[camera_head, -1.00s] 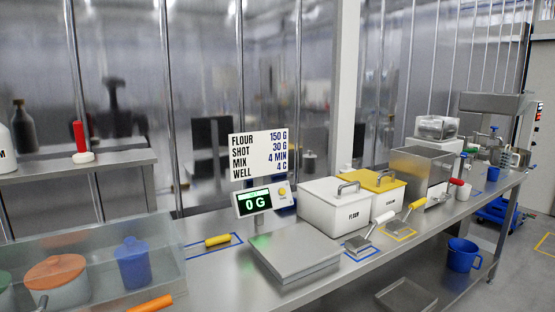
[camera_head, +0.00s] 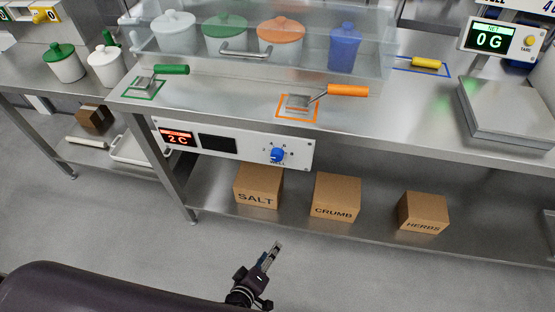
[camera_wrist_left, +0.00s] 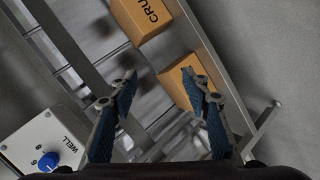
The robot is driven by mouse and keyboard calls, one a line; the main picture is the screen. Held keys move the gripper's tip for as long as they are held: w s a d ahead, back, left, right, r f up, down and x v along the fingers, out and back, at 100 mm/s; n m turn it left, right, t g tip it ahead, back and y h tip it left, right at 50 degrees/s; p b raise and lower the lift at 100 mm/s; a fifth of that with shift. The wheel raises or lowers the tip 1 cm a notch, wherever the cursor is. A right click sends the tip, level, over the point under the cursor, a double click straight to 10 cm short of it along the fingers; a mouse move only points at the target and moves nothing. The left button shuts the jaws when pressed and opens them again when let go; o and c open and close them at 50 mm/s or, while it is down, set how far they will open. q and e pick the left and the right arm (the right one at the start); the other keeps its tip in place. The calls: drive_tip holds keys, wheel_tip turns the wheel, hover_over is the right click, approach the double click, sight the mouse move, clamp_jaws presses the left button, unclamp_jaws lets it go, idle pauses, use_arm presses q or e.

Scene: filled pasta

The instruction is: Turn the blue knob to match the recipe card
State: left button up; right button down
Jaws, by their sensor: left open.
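The blue knob (camera_head: 277,155) sits on a white panel (camera_head: 298,157) fixed under the counter's front edge. Its dial marks are small; a red display (camera_head: 177,138) at the panel's left reads 2 C. The knob also shows at the lower left of the left wrist view (camera_wrist_left: 47,160). Only the bottom edge of the recipe card (camera_head: 525,5) shows now; a second ago its WELL line read 4 C. My left gripper (camera_head: 275,249) is below and in front of the panel, apart from the knob. Its fingers are open and empty in the left wrist view (camera_wrist_left: 160,80). My right gripper is not in view.
An orange-handled scoop (camera_head: 346,91) and a green-handled scoop (camera_head: 170,70) lie on the counter above. The floor in front is clear.

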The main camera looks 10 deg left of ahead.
use_arm(q)
drive_tip(key=w+d+r+n+t+y, duration=0.15)
drive_tip(key=w+r+n, duration=0.25)
drive_tip(key=r, duration=0.4)
drive_tip(key=w+r+n+t, duration=0.3)
drive_tip(key=r+n, duration=0.1)
drive_tip(key=r, duration=0.4)
drive_tip(key=n+t+y, duration=0.2)
drive_tip(key=n, duration=0.5)
approach(276, 158)
drive_tip(key=shift+n+y, duration=0.25)
drive_tip(key=shift+n, duration=0.05)
drive_tip(key=w+p, duration=0.1)
drive_tip(key=w, duration=0.7)
drive_tip(key=shift+f, duration=0.1)
drive_tip(key=shift+w+a, duration=0.1)
drive_tip(key=shift+w, duration=0.1)
drive_tip(key=c, duration=1.2)
